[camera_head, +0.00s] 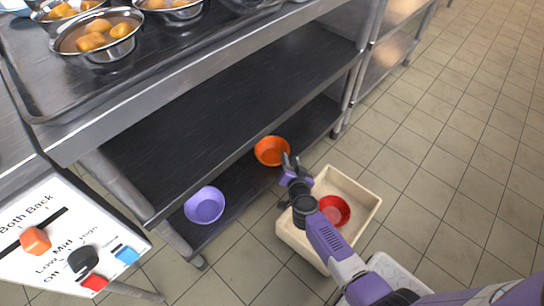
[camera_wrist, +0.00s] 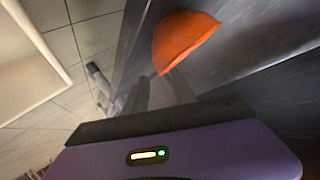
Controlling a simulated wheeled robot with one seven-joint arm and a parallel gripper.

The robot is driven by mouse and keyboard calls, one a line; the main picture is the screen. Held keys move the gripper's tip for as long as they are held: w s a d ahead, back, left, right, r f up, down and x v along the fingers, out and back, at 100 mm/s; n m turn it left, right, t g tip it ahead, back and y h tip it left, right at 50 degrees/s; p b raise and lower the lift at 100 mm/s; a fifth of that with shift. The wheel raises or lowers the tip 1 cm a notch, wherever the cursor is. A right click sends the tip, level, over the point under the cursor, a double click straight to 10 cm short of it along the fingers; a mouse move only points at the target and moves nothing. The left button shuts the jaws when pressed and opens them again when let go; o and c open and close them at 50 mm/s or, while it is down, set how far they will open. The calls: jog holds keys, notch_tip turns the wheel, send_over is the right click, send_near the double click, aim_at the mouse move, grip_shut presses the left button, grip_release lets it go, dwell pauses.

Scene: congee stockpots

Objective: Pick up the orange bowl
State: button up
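The orange bowl (camera_head: 271,151) sits on the bottom shelf of the metal rack, near its front edge. It also shows in the wrist view (camera_wrist: 184,38), just beyond my fingertips. My gripper (camera_head: 291,161) is at the right side of the bowl, with its fingers apart and nothing held between them. The fingers (camera_wrist: 158,90) point toward the bowl in the wrist view. I cannot tell whether a finger touches the rim.
A purple bowl (camera_head: 204,205) sits on the same shelf to the left. A cream bin (camera_head: 368,205) holding a red bowl (camera_head: 334,211) stands on the floor under my arm. The middle shelf (camera_head: 230,110) overhangs the bottom shelf. Tiled floor to the right is clear.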

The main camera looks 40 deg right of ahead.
aim_at(288, 153)
jog(key=b+x, duration=0.2)
jog(key=x, duration=0.3)
jog(key=shift+w+d+f+b, duration=0.1)
jog(key=shift+w+d+b, duration=0.05)
jog(key=shift+b, duration=0.25)
grip_shut()
